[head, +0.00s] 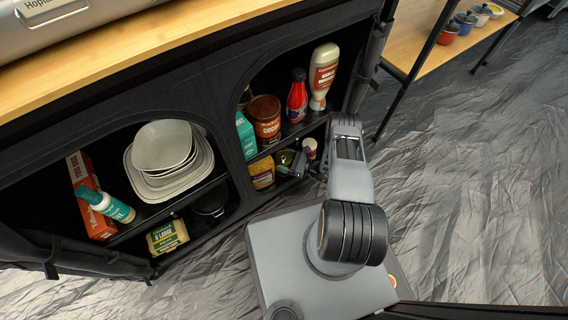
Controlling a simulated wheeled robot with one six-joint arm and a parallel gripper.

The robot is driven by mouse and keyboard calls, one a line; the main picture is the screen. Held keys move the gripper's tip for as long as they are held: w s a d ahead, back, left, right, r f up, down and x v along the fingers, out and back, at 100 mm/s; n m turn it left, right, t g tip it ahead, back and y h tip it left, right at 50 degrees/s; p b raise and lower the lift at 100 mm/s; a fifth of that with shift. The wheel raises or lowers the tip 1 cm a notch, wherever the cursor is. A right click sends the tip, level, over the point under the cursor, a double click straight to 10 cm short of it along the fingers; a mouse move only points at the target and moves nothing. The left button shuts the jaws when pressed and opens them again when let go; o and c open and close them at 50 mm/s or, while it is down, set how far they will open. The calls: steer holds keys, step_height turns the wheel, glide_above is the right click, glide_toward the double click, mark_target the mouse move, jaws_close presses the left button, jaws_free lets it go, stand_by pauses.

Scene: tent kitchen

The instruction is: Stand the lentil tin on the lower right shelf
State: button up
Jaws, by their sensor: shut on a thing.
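My arm reaches into the right opening of the black cabinet, at its lower right shelf (283,179). My gripper (289,166) is small in the head view and is shut on a small greenish tin (284,157), which I take to be the lentil tin. Its label is too small to read. The tin is inside the lower compartment, behind a yellow packet's right side. My gripper hides part of it, and I cannot tell whether its base touches the shelf.
The yellow packet (262,173) stands left of the tin, and a small pale-topped jar (310,147) stands to its right. Above are a brown tin (265,117), a red bottle (297,97) and a sauce bottle (323,76). The left opening holds stacked dishes (168,165).

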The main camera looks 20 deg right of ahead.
step_height(320, 180, down, 3)
steer(key=shift+f+b, duration=0.2)
steer(key=shift+b, duration=0.8)
steer(key=shift+r, duration=0.15)
steer(key=o, duration=1.1)
steer(key=shift+o, duration=0.2)
steer(key=shift+d, duration=0.1)
steer(key=p+v, duration=0.3)
steer(key=v, duration=0.8)
steer(key=shift+s+d, duration=0.25)
steer(key=shift+d, duration=0.05)
